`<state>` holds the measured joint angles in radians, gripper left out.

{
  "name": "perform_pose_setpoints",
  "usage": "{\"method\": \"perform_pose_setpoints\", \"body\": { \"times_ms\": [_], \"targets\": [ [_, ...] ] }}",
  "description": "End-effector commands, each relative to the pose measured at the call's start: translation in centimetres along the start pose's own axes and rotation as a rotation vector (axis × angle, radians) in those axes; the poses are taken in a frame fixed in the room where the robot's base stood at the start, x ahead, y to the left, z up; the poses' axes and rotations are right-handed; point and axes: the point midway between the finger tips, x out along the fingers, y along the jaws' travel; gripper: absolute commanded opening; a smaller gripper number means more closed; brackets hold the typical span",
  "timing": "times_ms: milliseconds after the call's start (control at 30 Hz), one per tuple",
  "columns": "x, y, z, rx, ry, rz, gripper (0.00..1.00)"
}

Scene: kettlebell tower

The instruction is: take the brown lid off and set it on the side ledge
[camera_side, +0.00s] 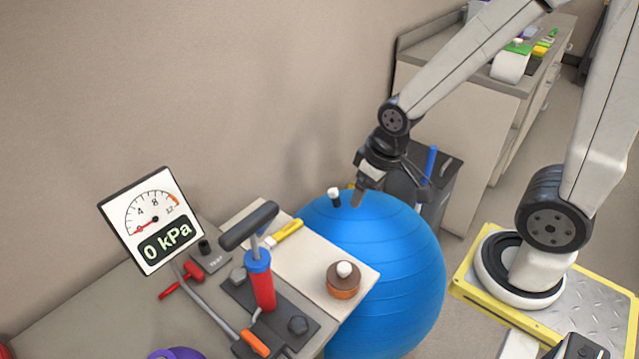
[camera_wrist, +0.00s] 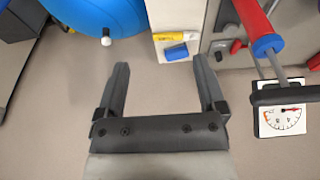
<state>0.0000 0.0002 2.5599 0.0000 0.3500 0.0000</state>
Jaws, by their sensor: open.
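A small round pot (camera_side: 343,292) in orange-brown stands on the cream board at the front right. Its darker brown lid (camera_side: 332,273) is on top, with a white knob (camera_side: 344,269). My gripper (camera_side: 358,198) is beyond the pot, above the top of the blue ball, well apart from the lid. In the wrist view my gripper (camera_wrist: 160,64) is open, with nothing between its fingers. The pot and lid are not seen in the wrist view. The cream board (camera_side: 300,262) has a flat, bare middle; I cannot tell whether it is the side ledge.
A large blue ball (camera_side: 400,255) bulges beside the board, with a white-tipped black plug (camera_side: 335,196) on top. A red pump (camera_side: 262,282) with a black handle stands left of the pot. A gauge (camera_side: 150,220) reads 0 kPa. A yellow tool (camera_side: 285,233) lies at the board's back.

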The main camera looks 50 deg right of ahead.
Motion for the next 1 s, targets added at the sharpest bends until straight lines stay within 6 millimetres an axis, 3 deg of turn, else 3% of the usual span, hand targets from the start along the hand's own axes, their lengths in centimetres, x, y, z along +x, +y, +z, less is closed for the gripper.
{"method": "perform_pose_setpoints", "body": {
  "times_ms": [533, 1000],
  "targets": [
    [0.6, -0.2, -0.1, 0.088, -0.012, -0.001, 0.89],
    [4.4, -1.5, -0.1, 0.629, -0.081, 0.018, 0.89]
  ]
}}
